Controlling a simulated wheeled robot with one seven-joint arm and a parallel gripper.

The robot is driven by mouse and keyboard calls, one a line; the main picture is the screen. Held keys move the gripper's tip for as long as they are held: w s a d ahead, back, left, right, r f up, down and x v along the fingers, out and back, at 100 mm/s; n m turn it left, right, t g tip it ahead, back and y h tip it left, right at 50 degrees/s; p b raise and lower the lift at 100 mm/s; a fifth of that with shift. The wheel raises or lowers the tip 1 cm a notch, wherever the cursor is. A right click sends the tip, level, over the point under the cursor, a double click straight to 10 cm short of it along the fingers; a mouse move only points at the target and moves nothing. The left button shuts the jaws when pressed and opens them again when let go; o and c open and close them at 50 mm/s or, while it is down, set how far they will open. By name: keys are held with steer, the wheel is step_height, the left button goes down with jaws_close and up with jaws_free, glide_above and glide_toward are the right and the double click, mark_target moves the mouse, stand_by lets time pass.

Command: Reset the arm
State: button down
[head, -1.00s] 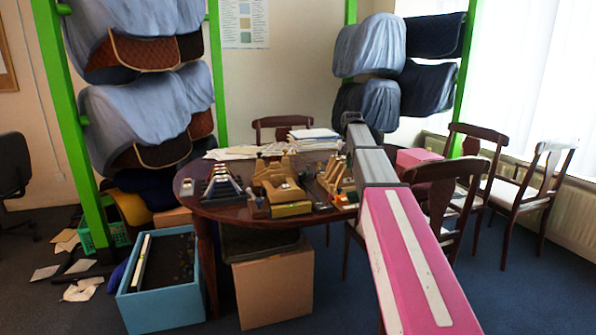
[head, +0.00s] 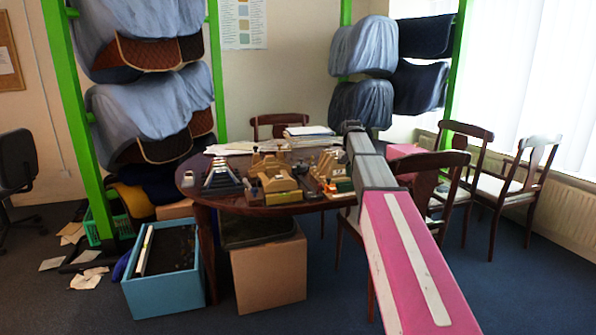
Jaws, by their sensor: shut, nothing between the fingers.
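My arm, with a pink link and grey links, reaches from the bottom right of the head view up over the right part of the table. Its far grey end stands out above the table's right side. My gripper does not show in the head view. The oval dark wooden table (head: 232,203) stands in the middle. On it are several wooden and metal fitting pieces (head: 277,183) and a grey wedge-shaped stand (head: 222,180), left of the arm.
Papers (head: 308,131) lie at the table's back. A blue crate (head: 165,307) and a cardboard box (head: 268,275) stand on the floor in front. Chairs (head: 525,190) stand at the right. Green racks (head: 78,130) hold covered saddles behind. Loose papers (head: 88,278) lie at left.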

steer(key=s+a+f+n, duration=0.1)
steer(key=s+f+n, duration=0.1)
steer(key=s+f, duration=2.9)
steer(key=shift+a+f, duration=0.25)
steer(key=shift+f, duration=0.65)
